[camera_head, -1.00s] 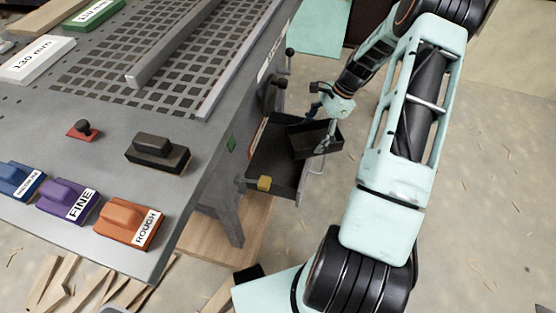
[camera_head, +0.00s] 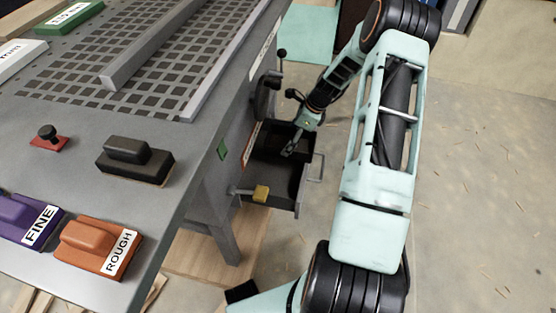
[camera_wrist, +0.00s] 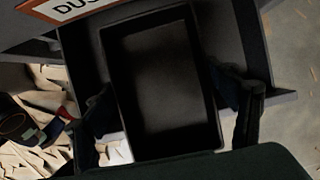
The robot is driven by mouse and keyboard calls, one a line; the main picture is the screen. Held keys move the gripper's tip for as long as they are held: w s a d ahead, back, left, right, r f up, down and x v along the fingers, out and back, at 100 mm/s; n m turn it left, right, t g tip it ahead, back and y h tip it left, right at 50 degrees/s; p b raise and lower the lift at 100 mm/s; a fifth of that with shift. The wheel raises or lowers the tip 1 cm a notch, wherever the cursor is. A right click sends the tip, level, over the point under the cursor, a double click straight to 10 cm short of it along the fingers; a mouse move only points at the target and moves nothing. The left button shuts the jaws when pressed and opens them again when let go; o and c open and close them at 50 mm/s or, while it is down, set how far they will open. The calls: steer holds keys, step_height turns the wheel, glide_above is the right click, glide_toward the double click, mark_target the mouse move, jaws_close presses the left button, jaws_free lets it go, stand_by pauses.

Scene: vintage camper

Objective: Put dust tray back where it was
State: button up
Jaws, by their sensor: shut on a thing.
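The dust tray is a black open rectangular box, and in the wrist view the tray (camera_wrist: 160,85) sits between the two fingers of my gripper (camera_wrist: 168,112). My gripper (camera_head: 297,142) is shut on the tray. In the head view the dust tray (camera_head: 272,140) is dark and partly hidden by the gripper. It is over or in the rear part of an open dark drawer (camera_head: 284,205) at the machine's side. I cannot tell whether the tray touches the drawer's floor. A label reading "DUS" (camera_wrist: 68,8) shows at the top left of the wrist view.
The machine table (camera_head: 195,140) stands left of the drawer, with sanding blocks, including an orange ROUGH block (camera_head: 98,248), on top. Open floor (camera_head: 465,200) lies to the right.

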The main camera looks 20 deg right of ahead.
mark_target(281, 146)
steer(key=w+a, duration=0.2)
steer(key=a, duration=0.1)
steer(key=shift+w, duration=0.1)
steer(key=f+b, duration=0.1)
steer(key=f, duration=0.1)
steer(key=f+b, duration=0.1)
steer(key=f, duration=0.2)
steer(key=f+b, duration=0.1)
steer(key=f, duration=0.1)
steer(key=shift+w+a+f, duration=0.15)
steer(key=shift+a+f, duration=0.1)
steer(key=shift+f, duration=0.05)
steer(key=shift+f+b, duration=0.7)
steer(key=shift+f, duration=1.5)
steer(key=shift+f, duration=0.1)
steer(key=shift+f, duration=0.15)
steer(key=o, duration=1.3)
steer(key=p+v, duration=0.4)
steer(key=v, duration=0.8)
steer(key=shift+r, duration=0.3)
